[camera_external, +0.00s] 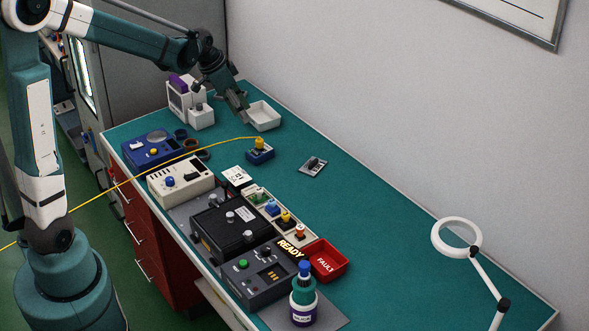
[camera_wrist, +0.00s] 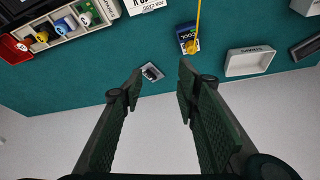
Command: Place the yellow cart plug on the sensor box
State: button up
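The yellow cart plug (camera_external: 259,142) sits at the end of a yellow cable, on top of a small blue box (camera_external: 261,156) in the middle of the bench. In the wrist view the yellow plug (camera_wrist: 192,46) shows at upper right, over the blue box's label. No label that I can read tells which box is the sensor box. My gripper (camera_external: 241,112) is above the far end of the bench, near the white tray, apart from the plug. In the wrist view its fingers (camera_wrist: 158,82) are spread wide with nothing between them.
An open white tray (camera_external: 264,117) stands near my gripper. A grey plate with a dark block (camera_external: 313,166) lies right of the blue box. A rack of coloured plugs (camera_external: 287,219), a black case (camera_external: 233,226) and a red FAULT bin (camera_external: 328,262) stand nearer. The bench's right side is mostly clear.

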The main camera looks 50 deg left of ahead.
jog(key=s+d+r+n+t, duration=0.1)
jog(key=s+d+r, duration=0.3)
jog(key=s+d, duration=0.25)
jog(key=s+d+r+n, duration=0.1)
jog(key=s+d+r, duration=0.35)
jog(key=s, duration=0.35)
jog(key=s+d+t, duration=0.1)
jog(key=s+d, duration=0.2)
jog(key=s, duration=0.5)
jog(key=s+d+f+n+y, duration=0.1)
jog(key=s+d, duration=0.3)
jog(key=s, duration=0.4)
jog(key=shift+s+d+f+t, duration=0.25)
jog(key=shift+t, duration=0.15)
jog(key=shift+f, duration=0.15)
notch_tip(320, 180, down, 5)
jog(key=b, duration=0.5)
